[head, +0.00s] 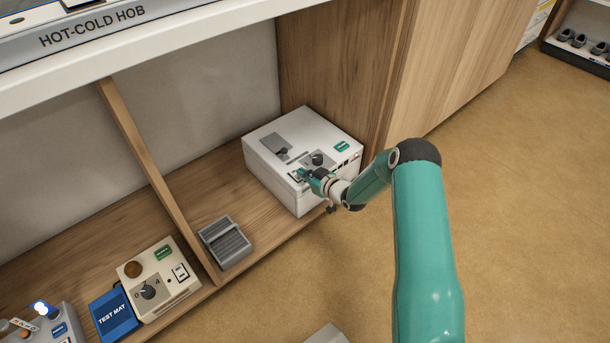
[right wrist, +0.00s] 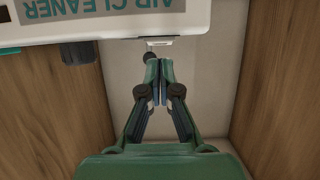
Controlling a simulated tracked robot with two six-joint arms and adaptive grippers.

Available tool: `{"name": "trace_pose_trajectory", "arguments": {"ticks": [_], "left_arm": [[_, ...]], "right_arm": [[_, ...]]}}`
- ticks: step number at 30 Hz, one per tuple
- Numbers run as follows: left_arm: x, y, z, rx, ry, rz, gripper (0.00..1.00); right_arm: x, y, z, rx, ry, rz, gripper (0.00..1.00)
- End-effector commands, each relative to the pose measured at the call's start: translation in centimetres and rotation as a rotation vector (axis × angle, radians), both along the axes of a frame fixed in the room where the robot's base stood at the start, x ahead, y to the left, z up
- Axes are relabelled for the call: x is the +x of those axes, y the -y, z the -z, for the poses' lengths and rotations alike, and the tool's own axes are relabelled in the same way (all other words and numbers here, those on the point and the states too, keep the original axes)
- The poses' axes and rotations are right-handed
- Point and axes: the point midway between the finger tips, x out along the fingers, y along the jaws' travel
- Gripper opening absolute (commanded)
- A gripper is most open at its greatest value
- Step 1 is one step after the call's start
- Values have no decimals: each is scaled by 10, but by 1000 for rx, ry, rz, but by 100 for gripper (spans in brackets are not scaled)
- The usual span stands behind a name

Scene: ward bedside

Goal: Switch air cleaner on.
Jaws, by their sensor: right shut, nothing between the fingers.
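The air cleaner shows in the right wrist view as a white housing (right wrist: 120,23) with its name upside down on a grey plate (right wrist: 108,8). A dark knob (right wrist: 78,52) is at its left edge and a small pale part (right wrist: 159,42) at its lower edge. My right gripper (right wrist: 160,65) is shut and empty, its tips just short of that pale part; contact cannot be told. In the head view my right gripper (head: 302,174) is at the top front of a white box (head: 274,168) with a dark knob and small controls. No name is readable there. My left gripper is out of view.
A wooden divider (head: 150,165) and a wooden side panel (head: 338,70) flank the box. A grey ribbed pedal (head: 225,243) lies to its left. Further left are a cream control box (head: 160,282) and a blue test mat (head: 113,314). The counter edge (head: 200,32) overhangs above.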

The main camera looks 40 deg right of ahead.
Motion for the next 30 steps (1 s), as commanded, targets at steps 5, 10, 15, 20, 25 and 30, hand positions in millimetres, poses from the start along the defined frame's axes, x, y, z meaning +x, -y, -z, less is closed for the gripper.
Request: {"name": "trace_pose_trajectory", "arguments": {"ticks": [5,10,15,20,25,30], "left_arm": [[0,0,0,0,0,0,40],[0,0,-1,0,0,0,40],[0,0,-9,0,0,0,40],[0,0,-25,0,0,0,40],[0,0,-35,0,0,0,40],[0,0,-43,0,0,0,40]], "right_arm": [[-1,2,0,0,0,3,0],[-1,2,-2,-1,0,4,0],[-1,1,-16,-1,1,1,0],[-1,-2,-44,-1,1,-4,0],[-39,4,-46,3,-6,2,0],[-72,6,-49,2,-4,0,0]]}}
